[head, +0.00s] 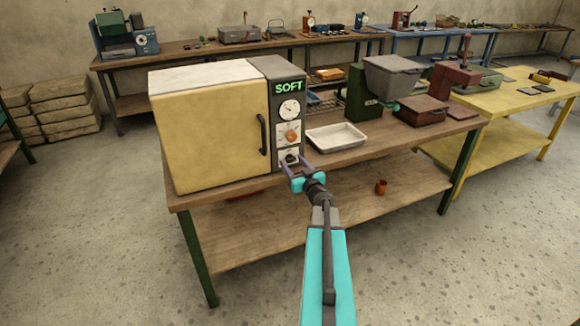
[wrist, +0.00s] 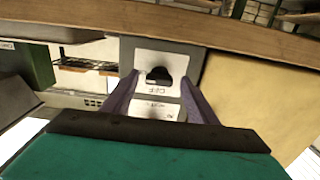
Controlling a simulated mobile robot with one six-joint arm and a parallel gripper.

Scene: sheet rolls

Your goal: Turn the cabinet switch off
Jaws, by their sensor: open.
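The cabinet (head: 212,125) has a pale yellow door and a dark grey control panel (head: 274,95) on its right side. A green lit display on the panel reads "SOFT". The switch (head: 290,158) is a small black knob on a white plate at the bottom of the panel. The wrist view shows the switch (wrist: 157,76) close up, with upside-down lettering that looks like "OFF" beside it. My gripper (head: 296,162) is open and empty in front of the switch. In the wrist view its fingers (wrist: 160,82) stand on either side of the switch; I cannot tell whether they touch it.
Above the switch are an orange knob (head: 291,135) and a round gauge (head: 290,109). The black door handle (head: 263,135) is just left of my gripper. A white tray (head: 337,137) and a green-and-grey machine (head: 385,85) stand to the right on the wooden bench (head: 215,192).

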